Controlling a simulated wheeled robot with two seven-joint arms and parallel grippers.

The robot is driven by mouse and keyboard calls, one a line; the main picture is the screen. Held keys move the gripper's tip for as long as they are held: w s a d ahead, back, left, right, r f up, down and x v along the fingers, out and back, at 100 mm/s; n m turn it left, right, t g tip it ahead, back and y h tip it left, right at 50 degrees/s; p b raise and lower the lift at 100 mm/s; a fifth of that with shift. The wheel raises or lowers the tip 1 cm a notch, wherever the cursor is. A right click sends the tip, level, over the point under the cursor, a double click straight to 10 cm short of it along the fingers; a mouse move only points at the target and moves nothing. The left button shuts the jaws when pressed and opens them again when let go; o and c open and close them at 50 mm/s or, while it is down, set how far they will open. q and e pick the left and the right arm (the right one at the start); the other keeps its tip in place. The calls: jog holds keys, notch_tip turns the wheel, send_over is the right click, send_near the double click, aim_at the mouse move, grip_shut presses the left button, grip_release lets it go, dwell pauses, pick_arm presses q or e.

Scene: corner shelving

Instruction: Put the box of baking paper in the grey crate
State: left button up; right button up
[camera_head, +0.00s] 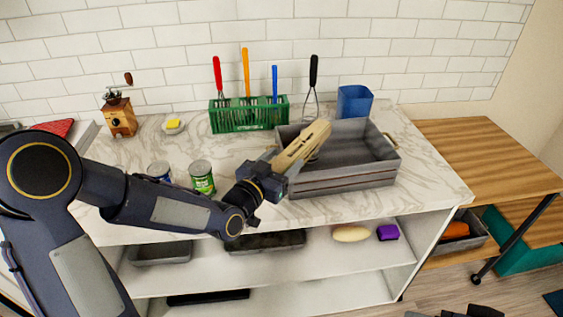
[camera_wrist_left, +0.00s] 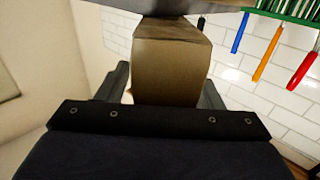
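The box of baking paper (camera_head: 304,143) is long, narrow and tan. My left gripper (camera_head: 272,175) is shut on its near end, and the box slants up and away to the right, over the left part of the grey crate (camera_head: 345,179). In the left wrist view the box (camera_wrist_left: 172,70) sits between the two fingers (camera_wrist_left: 165,92). The crate stands on the marble counter; the part of its inside that shows looks empty, and the box and gripper hide its left side. Dark parts at the bottom edge of the head view may be my right gripper (camera_head: 484,311), mostly cut off.
Behind the crate stand a green rack (camera_head: 248,117) with utensils and a blue container (camera_head: 354,102). Two cans, one of them green (camera_head: 202,178), stand left of the gripper near my forearm. A coffee grinder (camera_head: 119,115) is at the back left. Counter right of the crate is clear.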

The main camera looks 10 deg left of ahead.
pick_arm(q)
jog(key=shift+o, duration=0.3)
jog(key=shift+r, duration=0.1)
jog(key=shift+r+p, duration=0.25)
jog(key=shift+p, duration=0.2)
jog(key=shift+r+p, duration=0.45)
jog(key=shift+p, duration=0.2)
jog(key=s, duration=0.1)
jog(key=s+a+b, duration=0.1)
jog(key=shift+s+a+f, duration=0.15)
jog(key=shift+s+f, duration=0.2)
jog(key=shift+f, duration=0.05)
jog(key=s+a+f+n+g+y+b, duration=0.1)
jog(key=s+a+f+n+g+y, duration=0.15)
jog(key=s+a, duration=0.35)
jog(key=s+a+f+n+g+y+b, duration=0.1)
jog(key=s+a+n+g+y, duration=0.15)
jog(key=s+a, duration=0.45)
jog(key=s+d+g, duration=0.2)
jog(key=s+g, duration=0.1)
jog(key=s, duration=0.4)
jog(key=s+d+f+n+g+h, duration=0.1)
jog(key=s+d+g, duration=0.1)
jog(key=s, duration=0.6)
jog(key=shift+s+f+n+g, duration=0.2)
jog(key=shift+n+g, duration=0.1)
jog(key=shift+g, duration=0.1)
